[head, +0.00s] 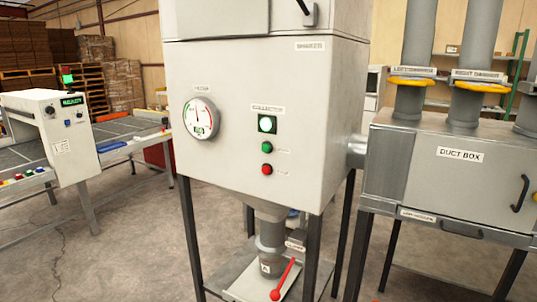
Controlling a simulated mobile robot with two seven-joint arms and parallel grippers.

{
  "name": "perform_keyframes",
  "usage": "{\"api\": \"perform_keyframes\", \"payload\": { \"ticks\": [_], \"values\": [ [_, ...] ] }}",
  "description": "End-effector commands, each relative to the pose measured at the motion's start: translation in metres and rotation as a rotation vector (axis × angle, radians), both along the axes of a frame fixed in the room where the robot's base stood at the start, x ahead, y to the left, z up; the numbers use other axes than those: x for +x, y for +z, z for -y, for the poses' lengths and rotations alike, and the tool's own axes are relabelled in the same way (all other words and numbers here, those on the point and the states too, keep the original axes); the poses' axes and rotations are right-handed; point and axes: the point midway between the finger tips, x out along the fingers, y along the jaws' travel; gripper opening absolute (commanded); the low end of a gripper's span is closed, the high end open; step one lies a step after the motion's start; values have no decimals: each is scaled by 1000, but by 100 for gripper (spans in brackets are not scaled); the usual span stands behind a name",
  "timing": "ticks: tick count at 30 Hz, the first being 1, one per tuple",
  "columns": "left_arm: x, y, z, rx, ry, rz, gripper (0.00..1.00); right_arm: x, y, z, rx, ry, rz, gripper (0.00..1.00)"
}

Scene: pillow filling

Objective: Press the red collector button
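The red collector button (267,170) is a small round button on the front of a tall grey cabinet (225,90), low on the panel. A green button (267,148) sits just above it, and a lit white-green indicator (267,124) is above that. The small labels beside the buttons are too blurred to read. A round gauge (200,119) is to the left on the same face. Neither of my grippers is in view, and nothing covers the red button.
A duct box (440,172) with grey pipes and yellow rings stands to the right, joined to the cabinet by a pipe. A red-handled lever (284,280) is below the cabinet among its dark legs. A grey machine (62,135) stands at the left. Concrete floor lies open between them.

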Motion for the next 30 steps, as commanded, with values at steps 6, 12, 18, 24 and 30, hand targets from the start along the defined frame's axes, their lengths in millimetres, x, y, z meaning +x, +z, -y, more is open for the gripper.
{"api": "perform_keyframes", "payload": {
  "ticks": [6,12,18,24,30],
  "values": [
    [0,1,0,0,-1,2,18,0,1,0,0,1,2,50],
    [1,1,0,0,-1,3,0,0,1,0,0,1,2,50],
    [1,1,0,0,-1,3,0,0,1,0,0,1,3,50],
    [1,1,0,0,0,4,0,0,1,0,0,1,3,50],
    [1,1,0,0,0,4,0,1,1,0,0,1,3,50]
  ]
}}
